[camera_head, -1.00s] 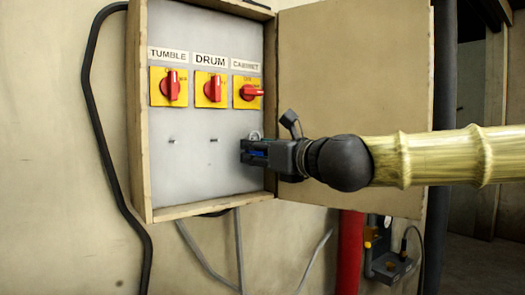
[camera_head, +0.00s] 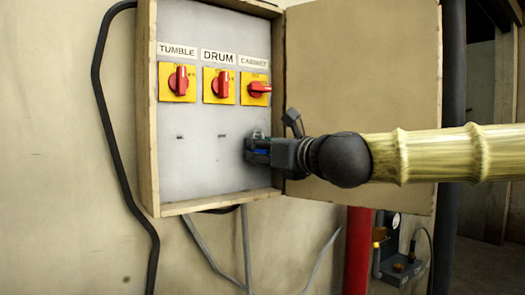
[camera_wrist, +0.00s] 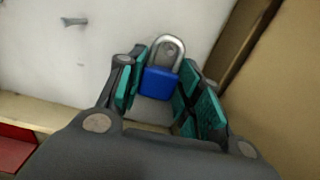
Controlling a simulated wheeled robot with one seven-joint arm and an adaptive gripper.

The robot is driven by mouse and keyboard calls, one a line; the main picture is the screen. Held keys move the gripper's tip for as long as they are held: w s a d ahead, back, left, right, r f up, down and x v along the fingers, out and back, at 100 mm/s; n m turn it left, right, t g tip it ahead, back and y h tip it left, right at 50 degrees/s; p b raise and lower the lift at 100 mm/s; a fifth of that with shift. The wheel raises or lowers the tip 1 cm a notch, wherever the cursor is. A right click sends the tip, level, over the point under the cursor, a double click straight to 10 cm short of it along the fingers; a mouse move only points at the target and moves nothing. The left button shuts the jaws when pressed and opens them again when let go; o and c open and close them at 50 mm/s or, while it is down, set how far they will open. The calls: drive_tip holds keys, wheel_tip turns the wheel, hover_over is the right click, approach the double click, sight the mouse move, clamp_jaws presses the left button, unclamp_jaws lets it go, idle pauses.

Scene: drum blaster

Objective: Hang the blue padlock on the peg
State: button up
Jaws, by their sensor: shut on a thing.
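The blue padlock (camera_wrist: 159,82) is between the green-padded fingers of my gripper (camera_wrist: 163,88) in the wrist view, its silver shackle pointing up and away toward the grey panel. My gripper (camera_head: 256,151) is shut on the padlock's blue body (camera_head: 263,152), in front of the panel's right part, below the CABINET switch. Two small pegs show on the panel, a left peg (camera_head: 180,136) and a middle peg (camera_head: 222,136). One peg (camera_wrist: 73,21) shows in the wrist view, left of the shackle and apart from it.
Three red rotary switches on yellow plates sit above, including the CABINET switch (camera_head: 259,89). The box's wooden frame (camera_head: 149,110) borders the panel. Its open door (camera_head: 360,60) stands close behind my arm at right. The panel's lower left is clear.

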drive_tip(key=o, duration=1)
drive_tip(key=shift+a, duration=0.1)
